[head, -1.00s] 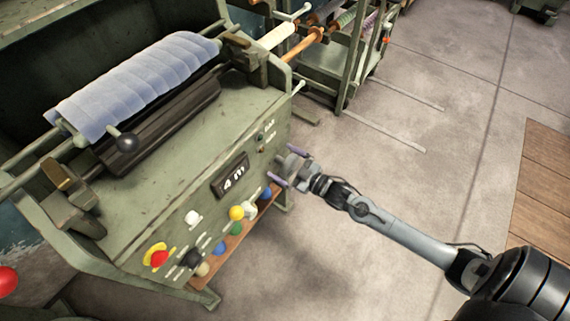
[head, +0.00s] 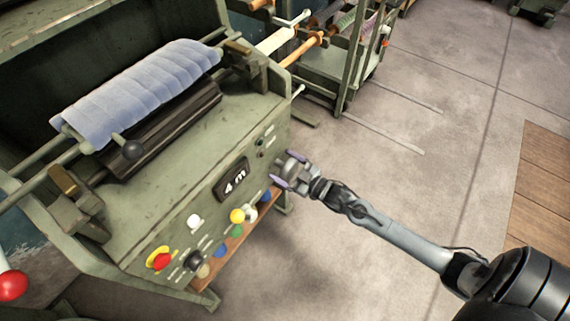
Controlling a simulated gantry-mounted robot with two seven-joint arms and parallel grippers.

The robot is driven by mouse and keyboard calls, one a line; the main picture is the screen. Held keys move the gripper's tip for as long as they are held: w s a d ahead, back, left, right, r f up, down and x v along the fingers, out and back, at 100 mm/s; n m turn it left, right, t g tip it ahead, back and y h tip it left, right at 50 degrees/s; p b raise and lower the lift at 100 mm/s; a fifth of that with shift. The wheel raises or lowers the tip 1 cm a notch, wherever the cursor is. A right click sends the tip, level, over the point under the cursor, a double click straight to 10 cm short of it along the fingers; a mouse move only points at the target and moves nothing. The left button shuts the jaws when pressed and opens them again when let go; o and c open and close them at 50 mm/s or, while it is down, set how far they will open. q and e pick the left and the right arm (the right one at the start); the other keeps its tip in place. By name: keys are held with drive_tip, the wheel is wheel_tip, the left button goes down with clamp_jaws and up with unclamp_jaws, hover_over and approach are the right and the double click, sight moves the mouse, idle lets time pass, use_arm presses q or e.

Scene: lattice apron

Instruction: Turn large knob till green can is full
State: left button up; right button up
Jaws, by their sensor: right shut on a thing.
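My right gripper (head: 279,169) comes in from the right and is at the right end of the green machine's front panel (head: 180,220). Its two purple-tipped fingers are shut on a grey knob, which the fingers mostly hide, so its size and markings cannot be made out. No green can is recognisable in the head view. My left gripper is not in view.
A quilted blue cloth (head: 140,90) lies over a roller on the machine. A yellow knob (head: 237,216), white knob (head: 194,222) and red button (head: 162,261) stick out of the panel. A wheeled rack (head: 345,75) stands behind.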

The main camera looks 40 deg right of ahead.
drive_tip(key=m+p, duration=0.6)
drive_tip(key=p, duration=0.1)
drive_tip(key=shift+r, duration=0.3)
drive_tip(key=m+p, duration=0.3)
drive_tip(key=shift+m, duration=0.3)
drive_tip(key=m+p, duration=0.2)
drive_tip(key=m, duration=0.1)
drive_tip(key=shift+f+m, duration=0.1)
drive_tip(key=shift+m, duration=0.3)
drive_tip(key=m+p, duration=0.1)
drive_tip(key=m, duration=0.1)
drive_tip(key=shift+m+p, duration=0.3)
drive_tip(key=m+p, duration=0.1)
drive_tip(key=m, duration=0.3)
drive_tip(key=shift+f+m+p, duration=0.1)
drive_tip(key=shift+m+p, duration=0.3)
drive_tip(key=shift+m, duration=0.8)
drive_tip(key=shift+f, duration=0.1)
